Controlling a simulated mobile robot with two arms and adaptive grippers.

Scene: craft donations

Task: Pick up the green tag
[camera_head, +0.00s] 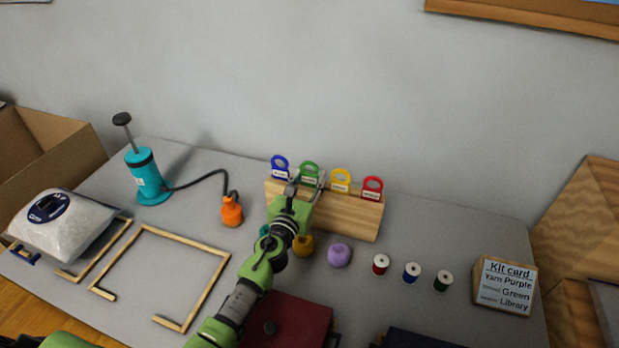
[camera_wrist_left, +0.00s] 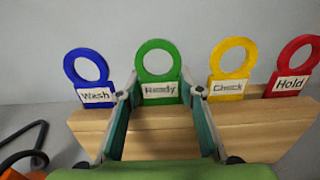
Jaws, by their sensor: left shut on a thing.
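The green tag (camera_head: 309,164) stands upright in the wooden block (camera_head: 345,217), second from the left in a row of ring-topped tags. In the left wrist view the green tag (camera_wrist_left: 159,55) has a white label reading "Ready". My left gripper (camera_head: 306,183) reaches the block from the front. In the left wrist view its fingertips (camera_wrist_left: 158,95) are at both sides of the label, shut on the green tag. The tag's foot is down at the block's top. My right gripper is in neither view.
Blue (camera_head: 280,165), yellow (camera_head: 341,178) and red (camera_head: 372,186) tags stand beside it in the block. Yarn balls and thread spools (camera_head: 411,271) lie in front. A teal pump (camera_head: 146,178) is left; a kit card (camera_head: 505,284) is right.

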